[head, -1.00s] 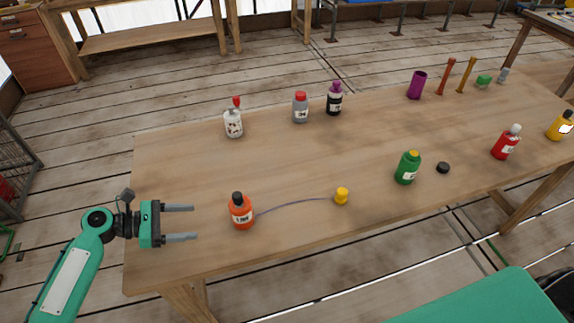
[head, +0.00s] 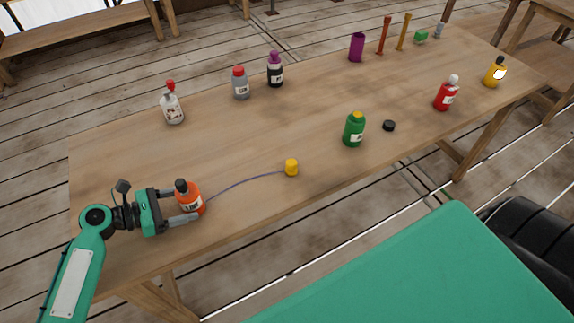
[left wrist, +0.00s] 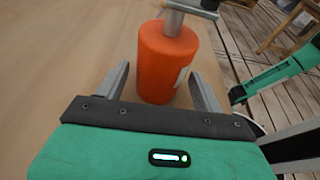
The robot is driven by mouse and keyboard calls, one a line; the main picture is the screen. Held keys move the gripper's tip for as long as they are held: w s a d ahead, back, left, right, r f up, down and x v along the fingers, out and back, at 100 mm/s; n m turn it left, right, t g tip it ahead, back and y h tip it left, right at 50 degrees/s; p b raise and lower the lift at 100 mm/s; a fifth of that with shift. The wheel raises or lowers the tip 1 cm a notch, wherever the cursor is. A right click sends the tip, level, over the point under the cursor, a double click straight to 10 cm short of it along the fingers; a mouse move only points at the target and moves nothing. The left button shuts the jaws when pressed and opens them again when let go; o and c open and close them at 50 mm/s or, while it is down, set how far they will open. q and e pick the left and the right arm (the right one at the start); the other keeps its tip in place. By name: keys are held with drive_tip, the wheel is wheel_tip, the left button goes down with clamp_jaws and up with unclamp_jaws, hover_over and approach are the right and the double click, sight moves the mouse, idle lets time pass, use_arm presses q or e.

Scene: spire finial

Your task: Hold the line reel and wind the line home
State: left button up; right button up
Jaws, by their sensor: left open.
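The line reel (head: 189,203) is an orange bottle-shaped body with a white label and dark top, standing upright near the table's front left. In the left wrist view the orange body (left wrist: 166,62) stands between and just beyond my finger tips, with a grey bar across its top. A thin purple-grey line (head: 240,184) runs from it along the table to a small yellow piece (head: 291,168). My left gripper (head: 184,205) is open, its fingers on either side of the orange body; contact cannot be told. My right gripper is not in view.
A green bottle (head: 353,130) and a black cap (head: 389,126) stand to the right. White (head: 172,107), grey (head: 240,86) and black (head: 275,72) bottles stand behind. A purple cup (head: 356,47) and red bottle (head: 446,94) are farther off. The wooden table's middle (head: 270,125) is clear.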

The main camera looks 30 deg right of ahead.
use_arm(q)
drive_tip(key=shift+d+f, duration=0.25)
drive_tip(key=shift+d, duration=0.45)
drive_tip(key=c, duration=0.6)
drive_tip(key=shift+c, duration=0.2)
idle(0.5)
